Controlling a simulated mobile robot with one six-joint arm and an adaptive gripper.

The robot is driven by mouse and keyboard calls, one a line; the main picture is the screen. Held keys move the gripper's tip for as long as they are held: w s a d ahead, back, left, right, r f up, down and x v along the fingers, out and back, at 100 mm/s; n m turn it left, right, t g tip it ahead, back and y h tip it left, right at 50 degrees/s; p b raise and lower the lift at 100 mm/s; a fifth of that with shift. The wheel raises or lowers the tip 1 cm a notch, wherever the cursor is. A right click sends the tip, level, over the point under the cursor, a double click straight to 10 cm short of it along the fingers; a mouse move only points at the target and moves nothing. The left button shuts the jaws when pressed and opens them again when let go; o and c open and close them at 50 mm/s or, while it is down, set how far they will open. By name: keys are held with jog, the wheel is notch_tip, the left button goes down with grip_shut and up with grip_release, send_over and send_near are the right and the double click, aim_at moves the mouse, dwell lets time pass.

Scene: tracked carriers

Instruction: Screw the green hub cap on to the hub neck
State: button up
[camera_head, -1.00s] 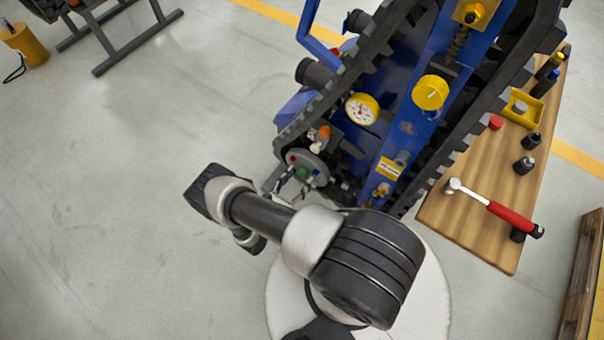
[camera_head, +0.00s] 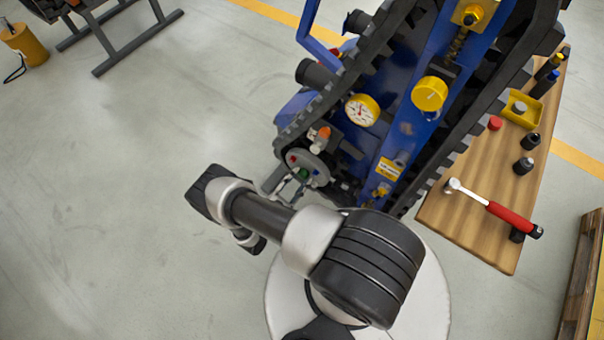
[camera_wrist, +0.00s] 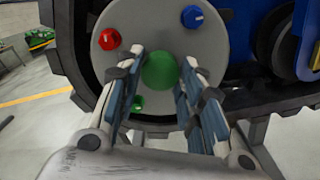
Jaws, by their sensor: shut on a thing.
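The grey round hub plate (camera_head: 320,170) sits at the lower end of the blue tracked carrier. In the wrist view the plate (camera_wrist: 118,67) bears a red knob (camera_wrist: 109,40) and a blue knob (camera_wrist: 192,17). A rounded green cap (camera_wrist: 160,71) lies between the fingertips in front of the plate's middle. My gripper (camera_wrist: 161,78) is shut on this cap, one finger on each side. A smaller green piece (camera_wrist: 138,103) shows lower on the plate. The hub neck is hidden behind the cap, so I cannot tell how far the cap is seated.
The black track (camera_head: 310,118) runs close around the hub.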

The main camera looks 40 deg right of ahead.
jog(key=m, duration=0.4)
jog(key=shift+m+p, duration=0.4)
jog(key=shift+m, duration=0.7)
jog(key=m+p, duration=0.1)
jog(key=m, duration=0.6)
jog(key=shift+m, duration=0.4)
jog(key=m+p, duration=0.1)
jog(key=m, duration=0.3)
jog(key=shift+r+m+p, duration=0.15)
jog(key=shift+m+p, duration=0.15)
jog(key=shift+p, duration=0.05)
jog(key=m, duration=0.5)
